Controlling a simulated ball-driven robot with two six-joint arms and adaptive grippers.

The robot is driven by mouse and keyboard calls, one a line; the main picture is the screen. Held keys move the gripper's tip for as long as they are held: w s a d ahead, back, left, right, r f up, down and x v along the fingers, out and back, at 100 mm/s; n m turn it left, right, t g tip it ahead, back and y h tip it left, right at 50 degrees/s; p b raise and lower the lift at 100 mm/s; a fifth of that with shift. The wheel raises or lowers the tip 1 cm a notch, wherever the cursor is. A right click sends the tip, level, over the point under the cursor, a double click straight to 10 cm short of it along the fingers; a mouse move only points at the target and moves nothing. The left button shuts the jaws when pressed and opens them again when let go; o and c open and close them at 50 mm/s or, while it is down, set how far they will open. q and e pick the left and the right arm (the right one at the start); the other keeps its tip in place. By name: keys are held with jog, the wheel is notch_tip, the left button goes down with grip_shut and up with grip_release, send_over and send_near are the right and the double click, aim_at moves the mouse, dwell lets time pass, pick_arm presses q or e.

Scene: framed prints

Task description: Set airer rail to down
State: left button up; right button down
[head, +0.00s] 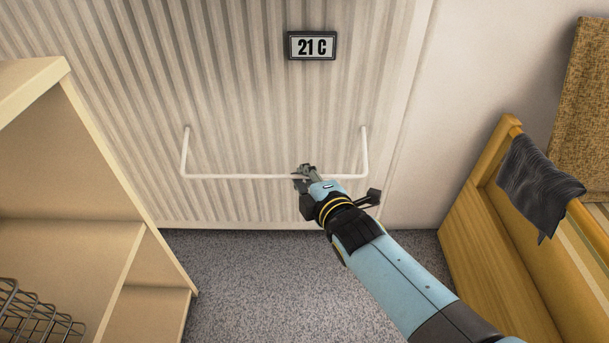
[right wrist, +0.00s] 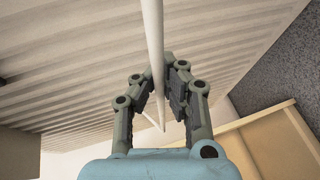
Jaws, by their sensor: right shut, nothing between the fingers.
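The airer rail (head: 235,177) is a thin white U-shaped bar in front of the ribbed panel in the head view. Its two side arms meet the panel at left and right, and its long bar runs level below them. From above I cannot tell how far it is folded. My right gripper (head: 303,174) is at the long bar, right of its middle, and is shut with nothing held. In the right wrist view the rail (right wrist: 153,30) runs lengthwise past the gripper fingers (right wrist: 158,76); contact is unclear. My left gripper is not in view.
A display reading 21 C (head: 312,46) is on the panel (head: 250,90) above the rail. A pale shelf unit (head: 110,190) with a wire basket (head: 35,318) stands left. A wooden bench (head: 500,235) with a dark cloth (head: 538,185) stands right. Grey carpet (head: 250,280) lies between.

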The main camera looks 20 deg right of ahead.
jog(key=shift+s+f, duration=0.2)
jog(key=shift+f, duration=0.15)
jog(key=c, duration=1.5)
grip_release()
jog(key=shift+r, duration=0.1)
jog(key=shift+o, duration=0.5)
jog(key=shift+w+r, duration=0.1)
jog(key=shift+r, duration=0.1)
jog(key=v, duration=1.2)
